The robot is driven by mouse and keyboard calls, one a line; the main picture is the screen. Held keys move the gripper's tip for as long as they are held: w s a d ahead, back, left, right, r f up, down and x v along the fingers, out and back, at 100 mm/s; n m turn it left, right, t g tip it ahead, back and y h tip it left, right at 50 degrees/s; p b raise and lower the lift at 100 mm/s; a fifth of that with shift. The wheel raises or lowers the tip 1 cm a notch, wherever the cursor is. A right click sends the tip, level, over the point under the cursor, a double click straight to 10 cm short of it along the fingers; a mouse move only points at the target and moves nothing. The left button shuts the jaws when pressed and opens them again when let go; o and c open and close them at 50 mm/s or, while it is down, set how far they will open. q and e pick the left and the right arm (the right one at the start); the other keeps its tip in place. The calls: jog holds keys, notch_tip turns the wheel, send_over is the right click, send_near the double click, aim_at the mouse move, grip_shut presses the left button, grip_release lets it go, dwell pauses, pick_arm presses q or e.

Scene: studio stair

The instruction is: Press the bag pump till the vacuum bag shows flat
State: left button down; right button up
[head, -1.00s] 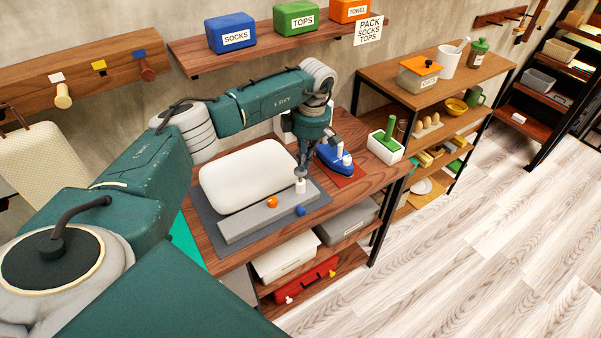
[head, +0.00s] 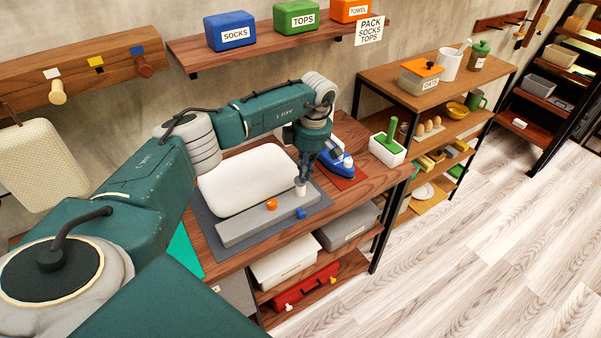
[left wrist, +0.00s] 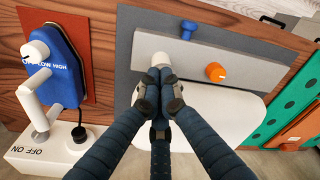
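The vacuum bag (head: 243,178) is white, puffed up and rounded, lying on a grey mat on the wooden bench. It also shows in the left wrist view (left wrist: 222,108), partly behind my fingers. In front of it is a grey bar (head: 245,229) with a white bag pump knob (head: 300,189), an orange knob (head: 271,204) and a blue knob (head: 301,213). My left gripper (head: 304,178) points down at the white knob. In the left wrist view its fingers (left wrist: 158,92) are together, with the white knob (left wrist: 160,61) just beyond the tips; contact is unclear. My right gripper is out of view.
A blue iron (head: 336,158) on a red-brown pad stands close to the right of my left gripper. A white box with a green handle (head: 387,148) is farther right. Bins stand on the shelf below, and labelled boxes (head: 230,31) on the wall shelf above.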

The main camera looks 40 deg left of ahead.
pick_arm(q)
jog(key=shift+w+d+r, duration=0.2)
jog(key=shift+w+d, duration=0.1)
jog(key=shift+d, duration=0.4)
jog(key=shift+w+d+r, duration=0.15)
jog(key=shift+w+d, duration=0.1)
jog(key=shift+d, duration=0.45)
jog(key=shift+r, duration=0.1)
notch_tip(320, 180, up, 12)
jog(key=d, duration=0.1)
jog(key=shift+w, duration=0.25)
jog(key=shift+d, duration=0.15)
